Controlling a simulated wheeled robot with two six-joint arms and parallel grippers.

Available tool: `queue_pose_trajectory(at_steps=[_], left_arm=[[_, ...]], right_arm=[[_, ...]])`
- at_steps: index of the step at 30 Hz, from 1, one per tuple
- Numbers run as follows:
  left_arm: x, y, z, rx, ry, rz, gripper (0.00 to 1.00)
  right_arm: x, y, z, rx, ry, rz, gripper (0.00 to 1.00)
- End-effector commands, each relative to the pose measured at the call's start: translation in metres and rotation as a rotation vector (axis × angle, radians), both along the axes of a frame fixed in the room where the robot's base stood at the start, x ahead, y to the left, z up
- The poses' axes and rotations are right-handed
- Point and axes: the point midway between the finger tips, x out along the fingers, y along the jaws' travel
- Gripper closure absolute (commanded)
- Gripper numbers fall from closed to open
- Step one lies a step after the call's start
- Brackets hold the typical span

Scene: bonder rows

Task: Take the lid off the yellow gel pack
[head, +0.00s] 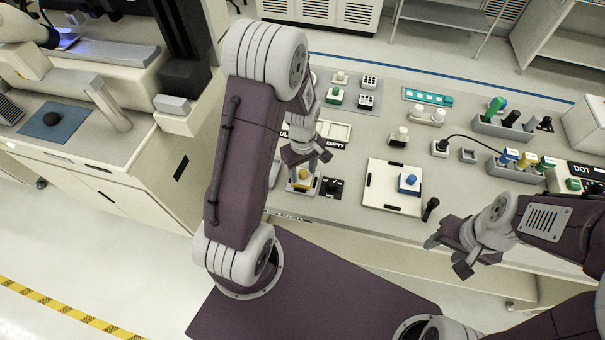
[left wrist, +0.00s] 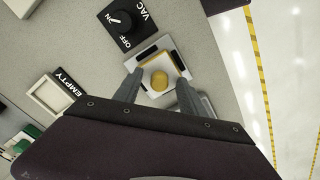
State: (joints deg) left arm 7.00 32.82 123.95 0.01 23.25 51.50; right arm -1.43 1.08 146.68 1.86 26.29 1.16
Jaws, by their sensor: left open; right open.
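The yellow gel pack (head: 302,185) sits on the bench top in the head view, below my left gripper (head: 306,160). In the left wrist view the gel pack (left wrist: 149,67) has a pale top with a round yellow knob (left wrist: 159,80). My right gripper (head: 450,254) is open and empty in front of the bench edge.
A black VAC knob (head: 332,188) is just right of the pack. A white tray (head: 392,205) with a blue-knobbed pack (head: 409,184) lies further right. An EMPTY tray (head: 334,132) is behind. Racks with coloured-handled tools (head: 522,168) stand at the right.

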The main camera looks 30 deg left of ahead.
Motion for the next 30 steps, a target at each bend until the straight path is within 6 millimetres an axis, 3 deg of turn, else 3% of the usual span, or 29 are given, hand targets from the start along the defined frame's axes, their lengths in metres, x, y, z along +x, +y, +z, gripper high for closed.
queue_pose_trajectory(at_steps=[5, 10, 11, 23, 30], left_arm=[[0.000, 0.000, 0.000, -0.001, -0.001, 0.000, 0.52], [0.000, 0.000, 0.000, -0.001, -0.001, 0.000, 0.96], [0.000, 0.000, 0.000, -0.001, -0.001, 0.000, 1.00], [0.000, 0.000, 0.002, 0.000, -0.001, 0.000, 1.00], [0.002, 0.000, 0.033, 0.001, -0.008, 0.000, 1.00]], right_arm=[[0.000, 0.000, 0.000, 0.000, 0.000, 0.000, 0.50], [0.000, 0.000, 0.000, 0.000, 0.000, 0.000, 0.50], [0.000, 0.000, 0.000, 0.000, 0.000, 0.000, 0.50], [0.000, 0.000, 0.000, 0.000, 0.000, 0.000, 0.50], [0.000, 0.000, 0.000, 0.000, 0.000, 0.000, 0.50]])
